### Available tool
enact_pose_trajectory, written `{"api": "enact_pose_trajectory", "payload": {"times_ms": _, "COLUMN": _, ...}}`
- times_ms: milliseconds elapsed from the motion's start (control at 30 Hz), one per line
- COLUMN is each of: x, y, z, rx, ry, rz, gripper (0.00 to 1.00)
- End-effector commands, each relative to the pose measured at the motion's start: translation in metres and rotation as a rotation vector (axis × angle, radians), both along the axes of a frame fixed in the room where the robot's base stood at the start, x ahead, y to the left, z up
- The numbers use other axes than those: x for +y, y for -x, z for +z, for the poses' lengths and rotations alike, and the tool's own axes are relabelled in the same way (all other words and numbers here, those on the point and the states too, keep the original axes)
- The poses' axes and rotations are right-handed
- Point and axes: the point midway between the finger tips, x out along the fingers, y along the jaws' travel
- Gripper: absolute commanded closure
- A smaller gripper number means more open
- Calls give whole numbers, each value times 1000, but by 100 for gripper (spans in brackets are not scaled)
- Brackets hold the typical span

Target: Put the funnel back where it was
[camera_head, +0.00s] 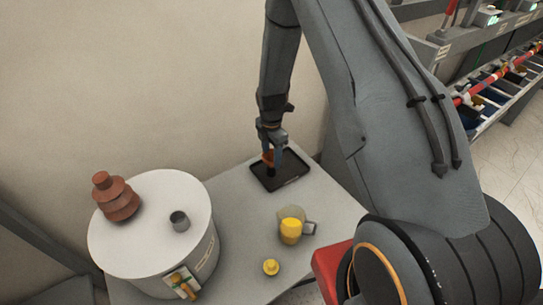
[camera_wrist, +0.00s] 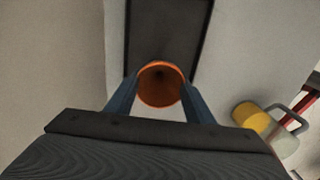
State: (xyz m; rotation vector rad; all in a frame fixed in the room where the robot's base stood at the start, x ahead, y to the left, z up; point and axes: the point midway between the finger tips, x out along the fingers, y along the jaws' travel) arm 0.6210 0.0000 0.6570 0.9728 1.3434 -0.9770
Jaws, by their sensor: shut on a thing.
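My gripper (camera_head: 271,148) points down over the black tray (camera_head: 293,182) at the back of the grey table. It is shut on the orange funnel (camera_head: 267,157), whose body shows between the fingers. In the wrist view the funnel (camera_wrist: 160,86) shows its round orange rim and dark inside between the two blue-grey fingertips (camera_wrist: 160,92). The tray (camera_wrist: 168,30) lies beyond and below it. I cannot tell whether the funnel's lower end touches the tray.
A white round transformer tank (camera_head: 150,265) with a brown ribbed bushing (camera_head: 117,200) and a grey cup-like fitting (camera_head: 179,221) stands at left. A yellow-capped jug (camera_head: 291,231) and a small yellow piece (camera_head: 271,267) are on the table. A wall is behind.

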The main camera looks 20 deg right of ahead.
Motion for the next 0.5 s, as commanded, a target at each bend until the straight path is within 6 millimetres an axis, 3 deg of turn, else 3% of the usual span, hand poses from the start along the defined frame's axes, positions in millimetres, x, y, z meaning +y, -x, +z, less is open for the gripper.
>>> {"api": "enact_pose_trajectory", "payload": {"times_ms": 200, "x": 0, "y": 0, "z": -4, "rx": 1, "ry": 0, "rz": 0, "gripper": 73}}
{"api": "enact_pose_trajectory", "payload": {"times_ms": 233, "x": 0, "y": 0, "z": -4, "rx": 1, "ry": 0, "rz": 0, "gripper": 50}}
{"api": "enact_pose_trajectory", "payload": {"times_ms": 333, "x": 0, "y": 0, "z": -3, "rx": 1, "ry": 0, "rz": 0, "gripper": 34}}
{"api": "enact_pose_trajectory", "payload": {"times_ms": 500, "x": 0, "y": 0, "z": -3, "rx": 1, "ry": 0, "rz": 0, "gripper": 33}}
